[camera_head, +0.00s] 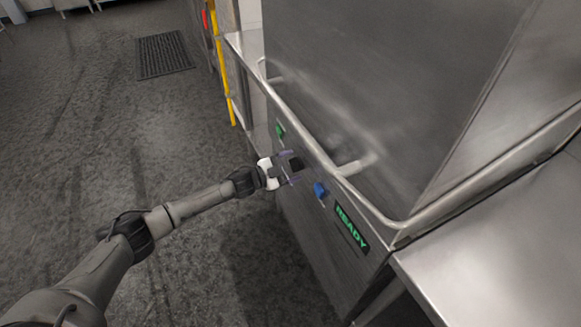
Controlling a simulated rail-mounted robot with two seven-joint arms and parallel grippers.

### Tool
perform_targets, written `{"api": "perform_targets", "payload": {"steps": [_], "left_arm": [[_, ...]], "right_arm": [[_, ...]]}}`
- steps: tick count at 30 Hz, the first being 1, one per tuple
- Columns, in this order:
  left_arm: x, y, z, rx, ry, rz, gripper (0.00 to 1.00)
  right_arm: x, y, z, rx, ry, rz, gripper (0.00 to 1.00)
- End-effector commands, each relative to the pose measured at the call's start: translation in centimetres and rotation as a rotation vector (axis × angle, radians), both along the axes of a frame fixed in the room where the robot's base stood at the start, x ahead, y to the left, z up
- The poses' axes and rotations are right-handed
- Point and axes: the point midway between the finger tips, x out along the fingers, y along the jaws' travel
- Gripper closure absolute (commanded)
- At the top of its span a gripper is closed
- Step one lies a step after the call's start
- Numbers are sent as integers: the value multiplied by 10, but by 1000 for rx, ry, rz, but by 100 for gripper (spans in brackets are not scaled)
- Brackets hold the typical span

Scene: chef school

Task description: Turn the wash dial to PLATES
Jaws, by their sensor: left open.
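The wash machine's steel front panel (318,240) faces down and left. My left gripper (291,168) is open at the panel, with its pale finger edges on either side of a small dark block (296,163) that looks like the wash dial. I cannot tell whether the fingers touch it. No PLATES marking or dial pointer is readable. A blue knob or button (320,190) sits to the right of the gripper on the panel. A display with green letters READY (351,228) is further right. My right gripper is not in view.
A green piece (280,130) sits on the panel beyond the gripper. A steel rail (310,138) runs along the machine above the panel. A steel counter (490,255) is at the right. The dark floor (120,150) is open at the left, with a mat (163,55).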

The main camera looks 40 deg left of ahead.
Motion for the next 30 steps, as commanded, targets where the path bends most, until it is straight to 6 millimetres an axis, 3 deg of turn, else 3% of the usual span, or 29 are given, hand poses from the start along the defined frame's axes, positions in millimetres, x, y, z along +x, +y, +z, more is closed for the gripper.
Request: {"api": "perform_targets", "payload": {"steps": [7, 22, 30], "left_arm": [[0, 0, 0, 0, 0, 0, 23], [0, 0, 0, 0, 0, -1, 71], [0, -1, 0, 29, -14, -1, 73]], "right_arm": [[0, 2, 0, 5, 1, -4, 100], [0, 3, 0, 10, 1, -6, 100], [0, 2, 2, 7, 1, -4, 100]]}}
